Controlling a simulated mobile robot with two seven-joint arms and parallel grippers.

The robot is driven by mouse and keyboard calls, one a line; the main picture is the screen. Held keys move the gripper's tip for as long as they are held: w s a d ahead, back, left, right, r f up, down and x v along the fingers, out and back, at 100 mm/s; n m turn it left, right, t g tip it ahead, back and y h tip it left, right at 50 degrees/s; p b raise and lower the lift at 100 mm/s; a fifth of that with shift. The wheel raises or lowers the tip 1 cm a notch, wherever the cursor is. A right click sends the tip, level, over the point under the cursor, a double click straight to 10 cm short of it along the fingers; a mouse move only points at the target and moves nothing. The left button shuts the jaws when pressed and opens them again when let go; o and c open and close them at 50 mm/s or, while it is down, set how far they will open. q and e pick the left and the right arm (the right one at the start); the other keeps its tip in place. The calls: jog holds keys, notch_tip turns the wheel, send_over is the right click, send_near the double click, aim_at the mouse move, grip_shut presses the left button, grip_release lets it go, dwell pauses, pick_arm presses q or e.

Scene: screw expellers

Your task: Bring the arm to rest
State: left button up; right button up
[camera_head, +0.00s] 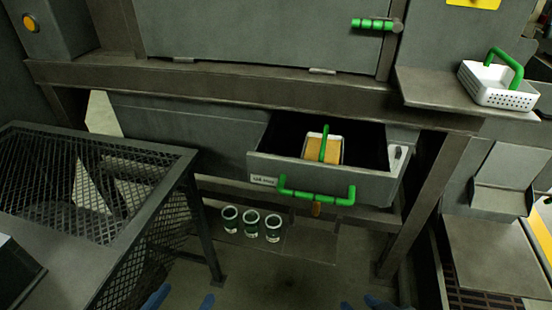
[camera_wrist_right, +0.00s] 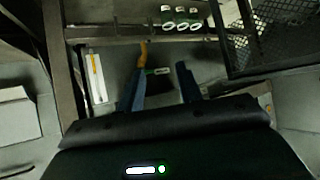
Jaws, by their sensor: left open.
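My left gripper (camera_head: 181,300) shows only its blue fingertips at the bottom edge of the head view. They are apart with nothing between them. My right gripper (camera_head: 360,304) also shows only at the bottom edge, further right. In the right wrist view my right gripper (camera_wrist_right: 160,85) has its two fingers apart and empty, clear of any object. Both grippers are low in the head view, in front of the open drawer (camera_head: 330,180). The rest of both arms is hidden in the head view.
The drawer has a green handle (camera_head: 316,197) and holds a green-handled basket (camera_head: 336,146) with orange-brown contents. Three jars (camera_head: 251,223) stand below it. A mesh-sided metal frame (camera_head: 150,150) is at left. An empty white basket (camera_head: 500,92) sits on a shelf at right.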

pick_arm(q)
jog(key=shift+w+d+r+m+g+y+p, duration=0.15)
jog(key=shift+r+g+p, duration=0.45)
jog(key=shift+p, duration=2.3)
jog(key=shift+w+r+m+g+y+p, duration=0.15)
jog(key=shift+r+g+p, duration=0.4)
jog(key=shift+p, duration=2.4)
jog(key=shift+d+r+m+g+y+p, duration=0.15)
jog(key=shift+r+g+p, duration=0.45)
jog(key=shift+p, duration=2.3)
pick_arm(e)
notch_tip(320, 180, up, 8)
jog(key=a, duration=0.2)
jog(key=shift+w+a+n+t+y, duration=0.15)
jog(key=shift+w+n+t+y, duration=0.15)
jog(key=shift+w+y, duration=0.15)
